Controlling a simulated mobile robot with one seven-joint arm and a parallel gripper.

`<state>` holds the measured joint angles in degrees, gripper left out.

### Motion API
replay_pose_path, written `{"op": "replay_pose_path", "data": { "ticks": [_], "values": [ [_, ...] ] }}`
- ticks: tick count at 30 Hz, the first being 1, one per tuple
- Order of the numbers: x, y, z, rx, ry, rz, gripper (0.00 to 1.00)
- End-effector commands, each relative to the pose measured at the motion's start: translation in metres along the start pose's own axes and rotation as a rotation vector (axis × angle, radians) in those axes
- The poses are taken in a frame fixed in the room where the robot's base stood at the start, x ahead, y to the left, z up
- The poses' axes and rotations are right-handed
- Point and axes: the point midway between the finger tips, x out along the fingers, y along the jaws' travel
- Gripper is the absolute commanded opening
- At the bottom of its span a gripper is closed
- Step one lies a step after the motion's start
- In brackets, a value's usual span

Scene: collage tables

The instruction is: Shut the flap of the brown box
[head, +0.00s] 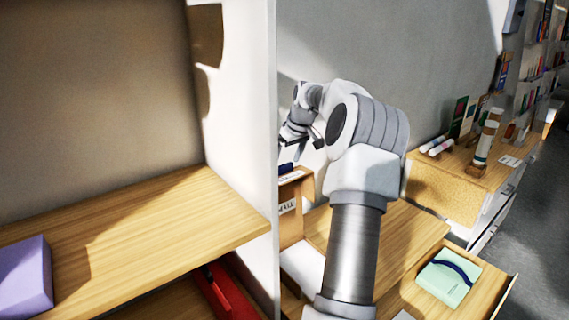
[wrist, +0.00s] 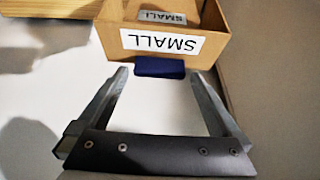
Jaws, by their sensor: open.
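A brown box (wrist: 215,50) with white labels reading SMALL stands at the top of the wrist view, its label upside down there. Its inside shows, with a second label further in; I cannot tell which panel is the flap. In the head view the brown box (head: 291,228) is partly hidden behind a white upright panel. My gripper (wrist: 160,74) is open, its two fingers pointing at the box's labelled side. A dark blue block (wrist: 160,67) lies between the fingertips and the box in the picture; I cannot tell whether the fingers touch it.
The white upright panel (head: 245,120) stands close to the left of my arm. A wooden shelf (head: 150,235) with a purple block (head: 25,277) is at left. A mint-green case (head: 448,277) lies at lower right. Rolled tubes (head: 436,146) stand further back.

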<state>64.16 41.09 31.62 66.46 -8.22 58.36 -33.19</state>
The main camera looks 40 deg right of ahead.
Motion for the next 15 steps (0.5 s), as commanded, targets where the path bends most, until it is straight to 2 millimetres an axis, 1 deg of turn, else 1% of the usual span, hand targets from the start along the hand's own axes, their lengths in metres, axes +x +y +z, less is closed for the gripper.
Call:
{"op": "replay_pose_path", "data": {
  "ticks": [1,6,15],
  "values": [
    [0.007,0.000,0.000,0.000,-0.002,-0.002,1.00],
    [0.021,0.000,0.000,0.001,-0.001,0.000,1.00],
    [0.023,0.000,0.000,0.001,0.000,0.001,1.00]
  ]
}}
